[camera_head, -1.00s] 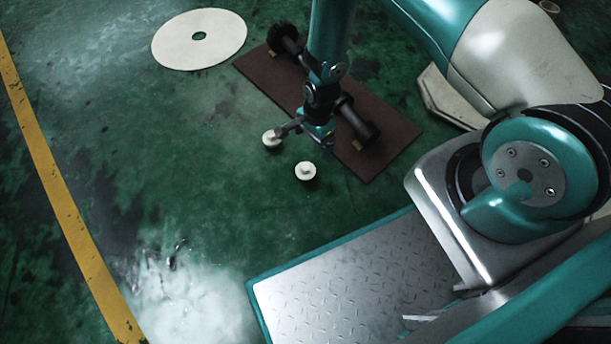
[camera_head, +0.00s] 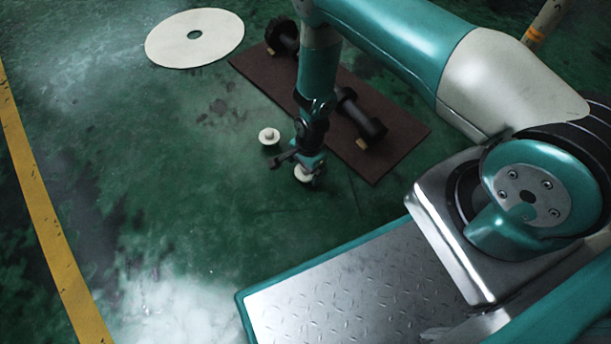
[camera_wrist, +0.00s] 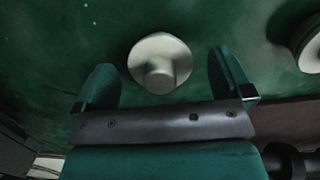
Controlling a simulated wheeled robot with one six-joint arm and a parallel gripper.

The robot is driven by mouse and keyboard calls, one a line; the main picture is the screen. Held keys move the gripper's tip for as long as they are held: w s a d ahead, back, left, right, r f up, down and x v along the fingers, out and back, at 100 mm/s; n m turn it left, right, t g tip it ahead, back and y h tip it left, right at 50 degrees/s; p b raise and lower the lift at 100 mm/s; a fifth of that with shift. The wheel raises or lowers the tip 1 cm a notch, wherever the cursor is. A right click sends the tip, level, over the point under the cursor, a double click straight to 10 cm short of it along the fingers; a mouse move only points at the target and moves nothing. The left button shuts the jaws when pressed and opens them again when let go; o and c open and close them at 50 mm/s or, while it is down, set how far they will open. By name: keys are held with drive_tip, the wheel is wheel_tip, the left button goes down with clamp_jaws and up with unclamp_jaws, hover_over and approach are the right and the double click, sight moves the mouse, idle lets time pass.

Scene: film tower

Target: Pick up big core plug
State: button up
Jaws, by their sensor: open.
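Two pale round plugs with raised knobs stand on the green floor. One plug (camera_head: 303,177) is partly hidden under my gripper (camera_head: 296,164) in the head view. In the wrist view the same plug (camera_wrist: 160,60) shows between the two open fingers of my gripper (camera_wrist: 163,68), not touching either. The other plug (camera_head: 269,136) stands up and left of it in the head view and is cut off at the right edge of the wrist view (camera_wrist: 312,50). I cannot tell for sure which one is the big core plug. My gripper is empty.
A dark brown board (camera_head: 395,150) carrying a black roller-like part (camera_head: 358,118) lies just behind my gripper. A white disc (camera_head: 170,45) with a central hole lies at the upper left. A yellow floor line (camera_head: 45,215) runs down the left. The floor between is clear.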

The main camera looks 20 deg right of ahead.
drive_tip(key=shift+a+f, duration=0.1)
drive_tip(key=shift+f, duration=0.8)
drive_tip(key=shift+r, duration=0.1)
drive_tip(key=c, duration=1)
